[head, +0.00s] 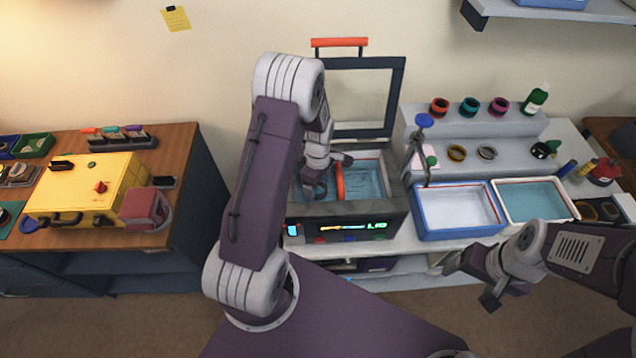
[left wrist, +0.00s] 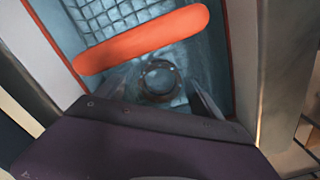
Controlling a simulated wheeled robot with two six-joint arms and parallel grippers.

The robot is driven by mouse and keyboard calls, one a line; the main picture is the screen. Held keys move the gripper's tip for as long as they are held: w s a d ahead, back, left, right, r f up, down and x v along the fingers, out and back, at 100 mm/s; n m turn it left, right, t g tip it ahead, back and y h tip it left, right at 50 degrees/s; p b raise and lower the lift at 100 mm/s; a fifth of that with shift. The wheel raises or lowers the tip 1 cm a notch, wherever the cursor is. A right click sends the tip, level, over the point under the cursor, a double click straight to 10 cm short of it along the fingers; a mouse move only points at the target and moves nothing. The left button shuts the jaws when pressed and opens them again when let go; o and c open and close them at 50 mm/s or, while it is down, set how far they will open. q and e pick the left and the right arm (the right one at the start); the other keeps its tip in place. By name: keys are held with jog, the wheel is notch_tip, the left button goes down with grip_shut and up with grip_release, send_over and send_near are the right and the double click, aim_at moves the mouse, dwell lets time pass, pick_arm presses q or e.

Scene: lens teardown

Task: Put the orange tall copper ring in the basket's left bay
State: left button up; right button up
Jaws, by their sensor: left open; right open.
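My left gripper (head: 318,186) is open, down inside the cleaner's basket, left of its upright orange handle (head: 340,182). In the left wrist view the fingers stand apart on either side of a dark brownish ring (left wrist: 160,78), which lies on the basket's mesh floor (left wrist: 110,14); its colour is too shaded to match surely to the task's ring. The orange handle (left wrist: 145,38) crosses above it. An orange-red ring (head: 439,107) stands on the back shelf. My right gripper (head: 468,278) is open and empty, low in front of the bench.
The cleaner's lid (head: 362,95) stands open behind the bath. A blue-rimmed tray (head: 418,222) and a white-rimmed tray (head: 510,220) sit to its right. Teal (head: 469,106) and magenta (head: 499,106) rings share the shelf. A yellow case (head: 90,185) lies on the left table.

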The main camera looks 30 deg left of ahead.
pick_arm(q)
jog(key=shift+r, duration=0.45)
notch_tip(320, 180, up, 11)
jog(key=b, duration=0.1)
jog(key=s+d+m+t, duration=0.1)
jog(key=s+d+m, duration=0.6)
jog(key=s+m, duration=0.6)
jog(key=m+b, duration=0.1)
jog(key=m, duration=0.3)
jog(key=shift+d+f, duration=0.35)
jog(key=shift+f, duration=0.05)
jog(key=shift+w, duration=0.15)
